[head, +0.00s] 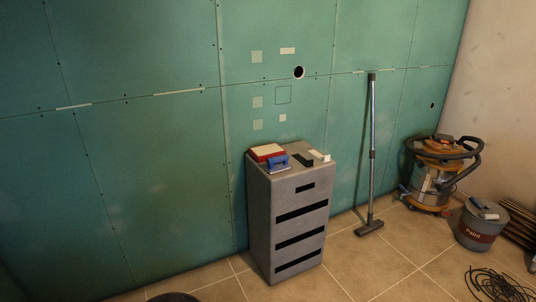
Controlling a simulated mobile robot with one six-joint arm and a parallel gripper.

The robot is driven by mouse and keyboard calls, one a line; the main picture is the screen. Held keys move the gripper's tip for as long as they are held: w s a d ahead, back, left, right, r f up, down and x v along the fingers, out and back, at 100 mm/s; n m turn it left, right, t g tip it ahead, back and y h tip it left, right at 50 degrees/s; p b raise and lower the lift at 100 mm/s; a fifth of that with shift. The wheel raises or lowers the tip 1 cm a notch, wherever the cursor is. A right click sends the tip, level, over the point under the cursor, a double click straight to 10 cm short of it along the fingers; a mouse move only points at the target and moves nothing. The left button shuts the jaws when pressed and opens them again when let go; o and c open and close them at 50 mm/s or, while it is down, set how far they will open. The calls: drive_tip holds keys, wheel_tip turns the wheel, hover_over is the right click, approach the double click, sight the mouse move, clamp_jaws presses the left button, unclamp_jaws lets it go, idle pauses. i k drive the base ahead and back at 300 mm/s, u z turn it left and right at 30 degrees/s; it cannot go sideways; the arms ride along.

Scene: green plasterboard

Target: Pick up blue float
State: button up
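The blue float (277,163) lies on the top of a grey cabinet (290,215), near its front left edge. Its blue handle faces up over a pale plate. A red and cream block (267,152) lies right behind it, and I cannot tell whether the two touch. My gripper is not in view.
A black block (302,159) and a white block (319,155) lie to the right on the cabinet top. A vacuum pole (372,140) leans on the green wall. A vacuum cleaner (436,175), paint bucket (482,228) and black cable (497,288) stand or lie at right.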

sight(280, 166)
drive_tip(key=z, duration=1)
drive_tip(key=i, duration=1.65)
drive_tip(key=u, duration=0.95)
